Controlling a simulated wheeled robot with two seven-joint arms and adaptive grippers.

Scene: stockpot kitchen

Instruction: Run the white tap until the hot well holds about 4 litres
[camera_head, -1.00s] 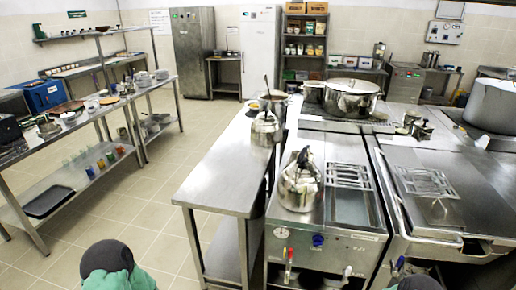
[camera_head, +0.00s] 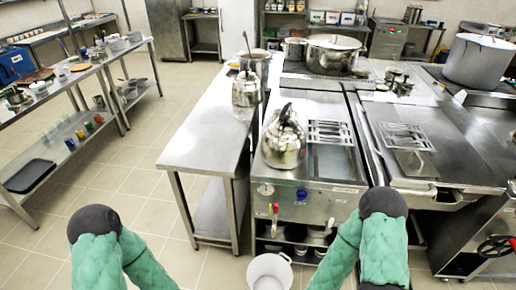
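The steel unit in front of me has a rectangular open well (camera_head: 333,163), with a wire rack (camera_head: 330,131) over its far part. I take it for the hot well; its water level cannot be read. On the unit's front panel is a small white tap (camera_head: 330,223) at the right, and a red-handled tap (camera_head: 275,211) at the left. Whether water runs cannot be told. My two green-sleeved arms show at the lower edge, left and right of the unit's front. Neither gripper is in view.
A steel kettle (camera_head: 283,144) stands on the unit left of the well. A white bucket (camera_head: 270,272) is on the floor below the front panel. A blue knob (camera_head: 301,195) and a gauge (camera_head: 265,189) are on the panel. A steel table (camera_head: 205,145) stands at left.

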